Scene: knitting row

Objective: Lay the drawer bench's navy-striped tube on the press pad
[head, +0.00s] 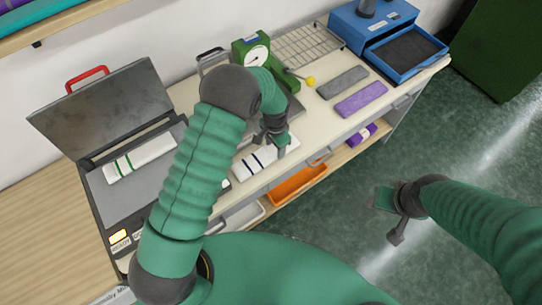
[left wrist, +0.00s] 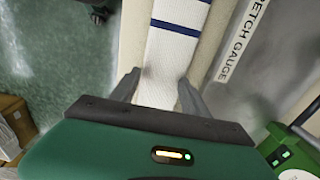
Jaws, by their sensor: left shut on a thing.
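The navy-striped tube (head: 252,163) is a flat white knit piece with navy bands, lying at the bench's front edge. My left gripper (head: 273,142) is at its right part. In the left wrist view, the tube (left wrist: 176,45) runs between the fingers of my left gripper (left wrist: 157,88), which is shut on it. The press stands open at the left, its lid (head: 105,105) raised. On its grey pad (head: 120,205) lies a white tube with green stripes (head: 140,157), towards the back. My right gripper (head: 393,218) is open and empty over the floor at the right.
A green gauge with a dial (head: 256,50), a wire rack (head: 306,45), and grey (head: 343,82) and purple (head: 361,99) knit pieces lie along the bench. A blue box with a tray (head: 407,52) stands at the far end.

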